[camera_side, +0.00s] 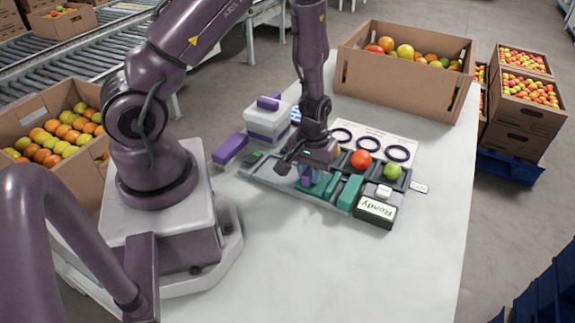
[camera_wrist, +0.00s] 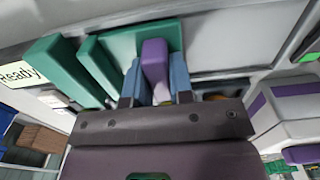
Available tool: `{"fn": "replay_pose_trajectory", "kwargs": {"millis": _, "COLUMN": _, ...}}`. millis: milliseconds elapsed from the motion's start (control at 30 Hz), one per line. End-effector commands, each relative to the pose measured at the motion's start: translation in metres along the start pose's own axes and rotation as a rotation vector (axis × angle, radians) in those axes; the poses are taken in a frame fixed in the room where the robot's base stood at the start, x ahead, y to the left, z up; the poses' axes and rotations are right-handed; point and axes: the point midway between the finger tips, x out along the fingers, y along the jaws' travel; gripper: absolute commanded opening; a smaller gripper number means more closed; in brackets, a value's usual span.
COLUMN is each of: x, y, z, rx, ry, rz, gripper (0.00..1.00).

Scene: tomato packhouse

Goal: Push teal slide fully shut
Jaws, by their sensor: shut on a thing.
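My gripper (camera_side: 309,178) is low over the grey tray rig (camera_side: 262,172) on the white table. In the wrist view its two blue-grey fingers are shut on a purple piece (camera_wrist: 155,58) between them. This piece stands against a flat teal slide (camera_wrist: 120,42); whether it is fixed to it I cannot tell. Two raised teal blocks (camera_wrist: 55,65) stand beside it, and they also show in the side view (camera_side: 350,192), right of my gripper. My fingers and wrist hide part of the slide, so its exact end position is unclear.
A red tomato (camera_side: 361,159) and a green one (camera_side: 392,171) sit in the rig's back compartments. A "Ready" display (camera_side: 377,209) stands at its right end. A purple block (camera_side: 230,148) and a white-and-purple box (camera_side: 267,121) are left. The front table is clear.

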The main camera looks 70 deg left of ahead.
Motion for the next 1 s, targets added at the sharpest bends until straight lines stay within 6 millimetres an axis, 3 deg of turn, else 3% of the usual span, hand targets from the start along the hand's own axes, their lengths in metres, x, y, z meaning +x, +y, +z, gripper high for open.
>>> {"fn": "replay_pose_trajectory", "kwargs": {"millis": 33, "x": 0.003, "y": 0.0, "z": 0.007, "rx": 0.002, "ry": -0.022, "rz": -0.008, "gripper": 0.0}}
{"fn": "replay_pose_trajectory", "kwargs": {"millis": 600, "x": 0.003, "y": 0.016, "z": 0.008, "rx": 0.003, "ry": -0.022, "rz": -0.008, "gripper": 0.0}}
{"fn": "replay_pose_trajectory", "kwargs": {"millis": 1000, "x": 0.003, "y": 0.017, "z": 0.008, "rx": 0.003, "ry": -0.022, "rz": -0.007, "gripper": 0.0}}
